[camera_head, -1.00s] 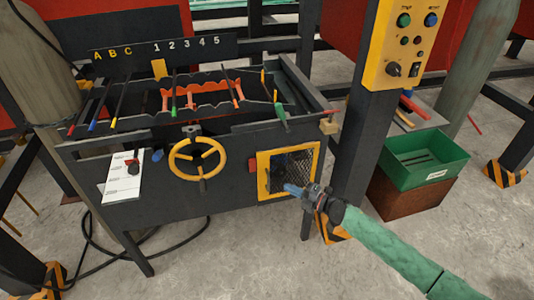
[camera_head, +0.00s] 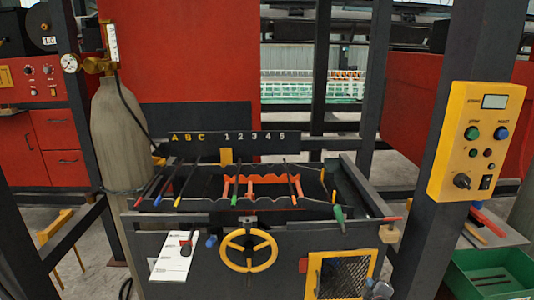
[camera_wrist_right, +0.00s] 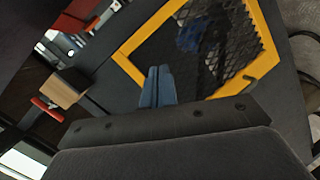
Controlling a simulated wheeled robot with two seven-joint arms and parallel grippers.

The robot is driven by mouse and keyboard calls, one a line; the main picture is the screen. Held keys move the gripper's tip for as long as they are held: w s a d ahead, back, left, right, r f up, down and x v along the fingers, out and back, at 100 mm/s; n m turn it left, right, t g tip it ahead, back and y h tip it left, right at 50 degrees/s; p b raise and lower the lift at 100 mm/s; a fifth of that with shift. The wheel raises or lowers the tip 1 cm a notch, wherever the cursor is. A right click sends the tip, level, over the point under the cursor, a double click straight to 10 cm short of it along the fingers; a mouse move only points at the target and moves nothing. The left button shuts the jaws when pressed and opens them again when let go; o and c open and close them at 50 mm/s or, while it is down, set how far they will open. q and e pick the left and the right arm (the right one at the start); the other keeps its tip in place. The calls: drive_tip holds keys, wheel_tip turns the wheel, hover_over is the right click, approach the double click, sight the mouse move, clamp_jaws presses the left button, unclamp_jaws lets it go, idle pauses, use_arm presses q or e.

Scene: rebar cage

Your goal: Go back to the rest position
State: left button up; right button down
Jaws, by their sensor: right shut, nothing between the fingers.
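My right gripper (camera_head: 368,284) shows only in part at the bottom edge of the head view, by the lower right of the yellow-framed mesh door (camera_head: 312,276). In the right wrist view its blue fingers (camera_wrist_right: 157,86) are together with nothing between them. They point toward the mesh door (camera_wrist_right: 128,62); I cannot tell the gap between them. Most of my right arm is out of the head view. My left gripper is in neither view now.
The dark bench (camera_head: 205,232) carries a yellow handwheel (camera_head: 232,263) and coloured-tipped rods. A post with a yellow control box (camera_head: 457,160) stands right of it. A green bin (camera_head: 475,283) is at lower right, a grey gas cylinder (camera_head: 118,140) at left.

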drive_tip(key=s+a+f+m+g+y, duration=0.1)
drive_tip(key=s+a, duration=0.6)
drive_tip(key=s, duration=0.7)
drive_tip(key=s+a+f+m+g+y, duration=0.1)
drive_tip(key=s+a+f+m+g, duration=0.2)
drive_tip(key=s, duration=1.2)
drive_tip(key=s+a+f+m+g+y, duration=0.1)
drive_tip(key=s+a+f+m+g, duration=0.2)
drive_tip(key=s, duration=1.2)
drive_tip(key=shift+s+a+m+g+y, duration=0.3)
drive_tip(key=shift+a+m+g, duration=0.7)
drive_tip(key=shift+a+g, duration=2.2)
drive_tip(key=shift+a+t, duration=0.7)
